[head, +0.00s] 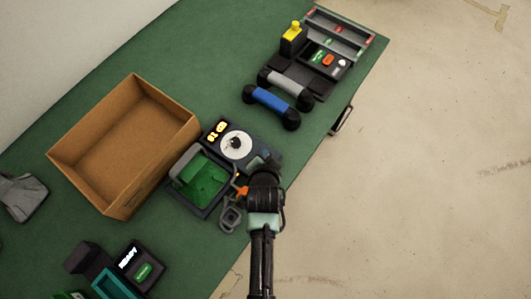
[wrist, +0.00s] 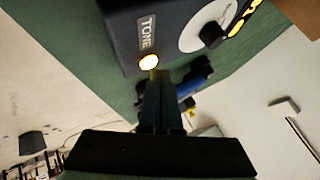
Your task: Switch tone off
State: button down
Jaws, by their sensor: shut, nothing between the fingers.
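A dark box (wrist: 165,20) carries a grey label reading TONE and a round lamp (wrist: 149,62) below it, lit warm white. Beside the label is a white dial (wrist: 205,27) with a black knob, and yellow lit marks run along its far side. In the head view the same box (head: 213,146) stands on the green table, its TONE end hidden by my arm. My gripper (wrist: 158,76) is shut and empty, with its fingertips just below the lit lamp. I cannot tell whether they touch the box. It also shows in the head view (head: 262,164).
A grey tray with a green inside (head: 174,196) adjoins the box, and a cardboard box (head: 80,157) stands to the left. A blue-handled bar (head: 270,101), a grey-handled bar (head: 284,83) and a control panel lie farther back. The table edge (head: 333,128) is to the right.

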jog(key=shift+f, duration=0.15)
jog(key=shift+f+b, duration=0.35)
jog(key=shift+b, duration=0.05)
dwell(0.4)
jog(key=shift+r+p, duration=0.45)
jog(key=shift+p, duration=0.05)
notch_tip(320, 180, up, 6)
jog(key=p, duration=0.5)
jog(key=shift+p, duration=0.35)
